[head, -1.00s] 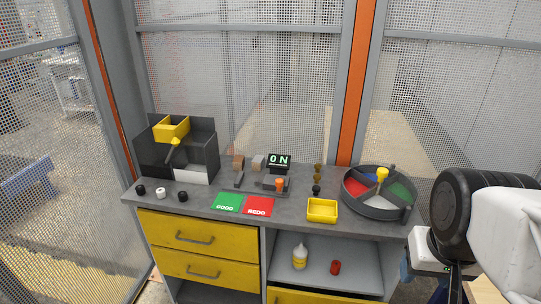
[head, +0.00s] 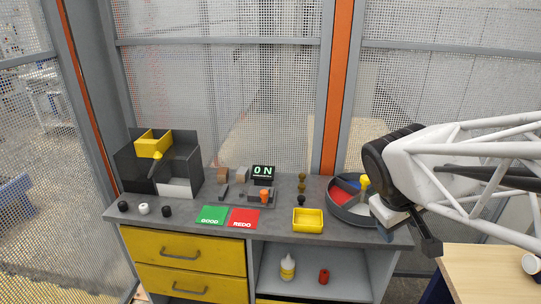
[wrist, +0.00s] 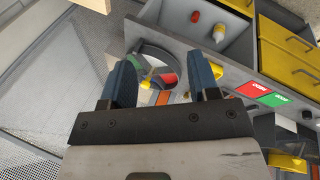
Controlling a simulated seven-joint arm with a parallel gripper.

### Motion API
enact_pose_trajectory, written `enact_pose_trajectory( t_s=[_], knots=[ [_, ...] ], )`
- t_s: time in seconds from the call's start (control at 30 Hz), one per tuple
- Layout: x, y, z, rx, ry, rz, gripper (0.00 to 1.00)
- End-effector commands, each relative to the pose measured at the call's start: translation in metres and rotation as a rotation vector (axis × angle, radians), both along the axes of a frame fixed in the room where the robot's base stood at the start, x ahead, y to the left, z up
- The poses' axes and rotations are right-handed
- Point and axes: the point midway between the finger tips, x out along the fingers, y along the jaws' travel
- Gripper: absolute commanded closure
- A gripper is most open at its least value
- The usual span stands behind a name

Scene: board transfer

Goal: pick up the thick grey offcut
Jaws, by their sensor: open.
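A small grey block (head: 242,174) stands at the back of the bench beside a brown block (head: 223,174). It may be the thick grey offcut, but it is too small for me to be sure. My gripper (head: 428,243) is in front of the bench's right end, well to the right of that block. In the wrist view my gripper (wrist: 163,78) has its two blue fingers wide apart, with nothing between them close by. The bench appears beyond the fingers, turned around.
A round divided tray (head: 350,215) is partly hidden by my arm. A yellow tray (head: 308,228), green card (head: 212,216), red card (head: 243,219) and lit display (head: 263,171) sit on the bench. A black bin (head: 190,150) stands left; a wooden table (head: 490,265) is at right.

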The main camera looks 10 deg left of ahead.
Motion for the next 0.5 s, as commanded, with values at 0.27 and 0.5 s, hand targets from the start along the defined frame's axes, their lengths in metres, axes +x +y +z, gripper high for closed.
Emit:
enact_pose_trajectory(
  t_s=[0.27, 0.5],
  knots=[
    [0.077, 0.016, -0.001, -0.213, 0.034, 0.257, 0.45],
    [0.144, 0.041, -0.007, -0.396, 0.059, 0.485, 0.45]
  ],
)
